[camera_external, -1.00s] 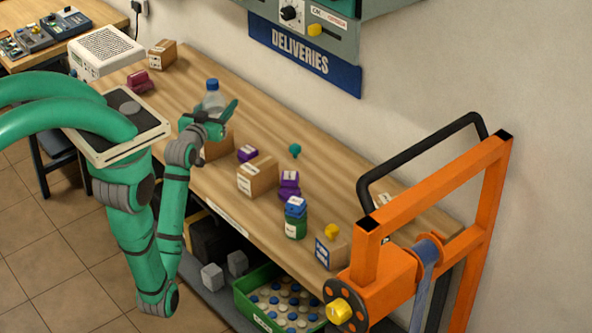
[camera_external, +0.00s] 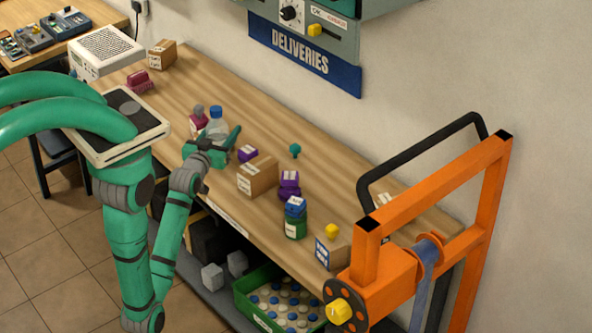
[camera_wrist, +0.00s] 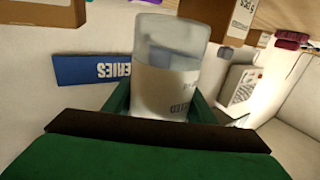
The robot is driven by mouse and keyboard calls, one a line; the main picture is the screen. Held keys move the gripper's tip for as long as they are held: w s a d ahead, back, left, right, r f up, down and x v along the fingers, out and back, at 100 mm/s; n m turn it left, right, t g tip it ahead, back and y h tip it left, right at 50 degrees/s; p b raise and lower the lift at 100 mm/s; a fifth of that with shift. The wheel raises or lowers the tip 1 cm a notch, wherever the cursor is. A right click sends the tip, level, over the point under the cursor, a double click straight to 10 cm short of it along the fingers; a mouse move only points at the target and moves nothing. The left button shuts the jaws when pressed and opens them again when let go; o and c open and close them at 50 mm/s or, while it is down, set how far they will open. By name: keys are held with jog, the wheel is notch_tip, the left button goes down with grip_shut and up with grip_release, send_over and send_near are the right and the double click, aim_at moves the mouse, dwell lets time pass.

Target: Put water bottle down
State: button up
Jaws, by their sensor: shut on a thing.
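The water bottle (camera_external: 216,128) is clear with a blue cap and stands upright in the external view, at the middle left of the workbench. My gripper (camera_external: 213,146) is shut on it, with a green finger on either side of its lower part. In the wrist view the bottle (camera_wrist: 165,85), with a pale label, is between the fingers of my gripper (camera_wrist: 163,104). My gripper hides the bottle's base in the external view, so I cannot tell whether it touches the bench.
The wooden bench (camera_external: 265,125) has free room behind the bottle. A maroon bottle with a grey cap (camera_external: 197,124) is close on its left. A purple block (camera_external: 248,153) and a cardboard box (camera_external: 257,176) are to its right. An orange frame (camera_external: 435,180) stands at the right end.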

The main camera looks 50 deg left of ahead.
jog(key=shift+f, duration=3.2)
jog(key=o, duration=1.3)
jog(key=shift+f, duration=0.15)
jog(key=v, duration=1)
jog(key=shift+s+d+f, duration=0.15)
jog(key=shift+s+d, duration=0.1)
jog(key=shift+s, duration=0.05)
